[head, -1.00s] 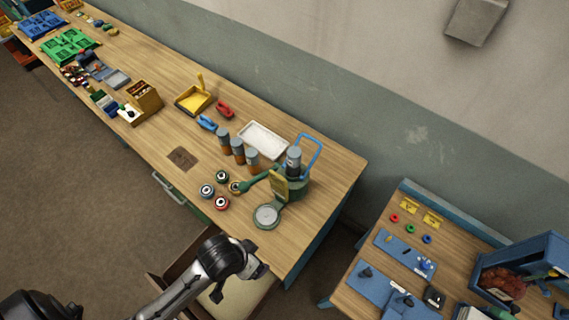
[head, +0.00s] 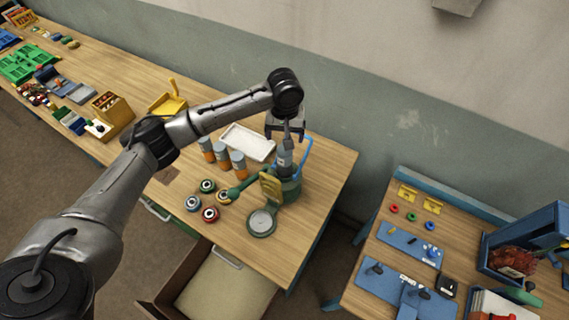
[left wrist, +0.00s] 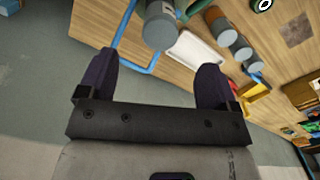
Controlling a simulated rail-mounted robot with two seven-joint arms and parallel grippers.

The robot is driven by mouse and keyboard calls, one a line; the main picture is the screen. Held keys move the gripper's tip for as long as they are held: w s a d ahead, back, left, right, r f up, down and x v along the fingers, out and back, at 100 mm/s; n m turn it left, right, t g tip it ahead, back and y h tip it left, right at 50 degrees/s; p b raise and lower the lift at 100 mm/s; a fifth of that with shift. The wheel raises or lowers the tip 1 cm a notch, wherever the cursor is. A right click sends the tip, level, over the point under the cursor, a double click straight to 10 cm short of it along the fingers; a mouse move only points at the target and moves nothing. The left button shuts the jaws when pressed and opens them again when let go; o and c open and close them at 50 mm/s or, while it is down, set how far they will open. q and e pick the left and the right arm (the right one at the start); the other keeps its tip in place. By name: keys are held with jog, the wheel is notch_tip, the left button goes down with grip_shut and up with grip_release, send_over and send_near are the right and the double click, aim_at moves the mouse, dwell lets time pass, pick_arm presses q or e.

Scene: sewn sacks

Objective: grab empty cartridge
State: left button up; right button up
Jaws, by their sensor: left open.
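A grey cartridge (head: 285,158) stands upright in the green machine (head: 290,186) with a blue handle frame (head: 307,152) behind it. The cartridge also shows at the top of the left wrist view (left wrist: 160,24), ahead of the fingertips. I cannot see whether it is empty. My left gripper (head: 286,130) is open just above the cartridge's top. In the left wrist view the gripper (left wrist: 153,80) has nothing between its fingers. Three similar cartridges with grey tops and orange lower parts (head: 222,156) stand in a row to the left. My right gripper is not in view.
A white tray (head: 247,142) lies behind the cartridge row. Several ringed round pieces (head: 208,186) lie in front of it. A round pan (head: 261,222) sits at the machine's front. An open drawer (head: 226,290) juts out below. A second table (head: 385,250) stands right.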

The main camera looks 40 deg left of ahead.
aim_at(285, 156)
pick_arm(q)
jog(key=shift+w+a, duration=0.15)
jog(key=shift+a, duration=0.2)
notch_tip(285, 156, down, 8)
jog(key=shift+a+r+p, duration=0.1)
jog(key=shift+p, duration=0.35)
jog(key=shift+w+f+p, duration=0.1)
jog(key=shift+f+p, duration=0.2)
jog(key=shift+f, duration=0.25)
jog(key=shift+w+f+p, duration=0.15)
jog(key=shift+f+p, duration=0.2)
jog(key=shift+f, duration=1.75)
jog(key=shift+c, duration=0.2)
jog(key=c, duration=1)
jog(key=shift+o, duration=0.2)
jog(key=shift+r, duration=0.15)
